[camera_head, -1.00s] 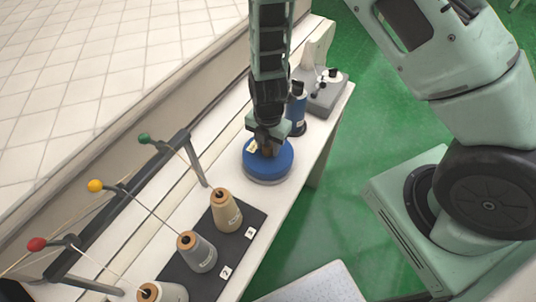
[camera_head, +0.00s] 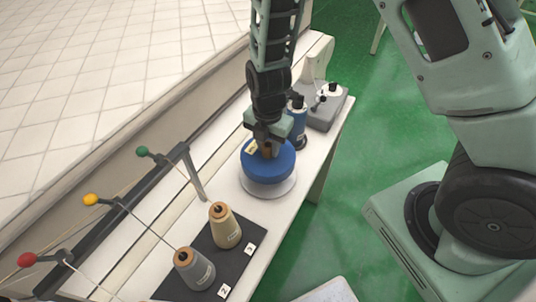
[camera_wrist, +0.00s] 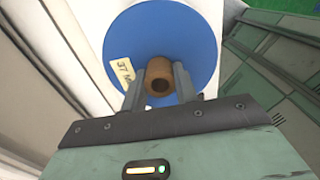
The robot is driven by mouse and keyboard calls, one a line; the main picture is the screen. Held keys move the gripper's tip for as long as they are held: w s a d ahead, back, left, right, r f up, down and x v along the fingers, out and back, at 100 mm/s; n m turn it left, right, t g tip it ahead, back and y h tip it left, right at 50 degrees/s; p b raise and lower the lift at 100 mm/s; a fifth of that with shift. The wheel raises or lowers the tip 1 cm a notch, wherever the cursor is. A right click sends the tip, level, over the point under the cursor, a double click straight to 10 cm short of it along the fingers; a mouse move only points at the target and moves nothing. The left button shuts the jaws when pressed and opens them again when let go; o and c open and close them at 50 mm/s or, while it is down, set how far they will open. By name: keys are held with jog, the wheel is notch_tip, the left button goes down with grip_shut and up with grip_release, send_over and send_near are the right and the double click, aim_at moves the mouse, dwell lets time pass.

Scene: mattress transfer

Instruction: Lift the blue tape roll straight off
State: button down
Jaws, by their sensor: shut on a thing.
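The blue tape roll (camera_head: 268,163) is a flat blue disc with a brown core tube and a pale label. In the head view it is above a round light-grey base (camera_head: 270,188) on the white bench, with more of the base showing beneath it. My gripper (camera_head: 267,146) comes down from above. In the wrist view the blue disc (camera_wrist: 190,30) fills the upper middle, and my gripper's two fingers (camera_wrist: 159,82) are shut on the brown core (camera_wrist: 160,76), one on each side. The underside of the roll is hidden.
A dark blue cylinder (camera_head: 299,122) stands close behind the roll, with a grey device (camera_head: 326,106) beyond it. Thread cones (camera_head: 224,226) stand on a dark mat in front. A rack with coloured balls (camera_head: 92,199) runs along the left. Green floor lies to the right.

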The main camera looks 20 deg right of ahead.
notch_tip(320, 180, up, 13)
jog(key=b, duration=0.2)
jog(key=shift+f, duration=0.2)
jog(key=shift+s, duration=0.15)
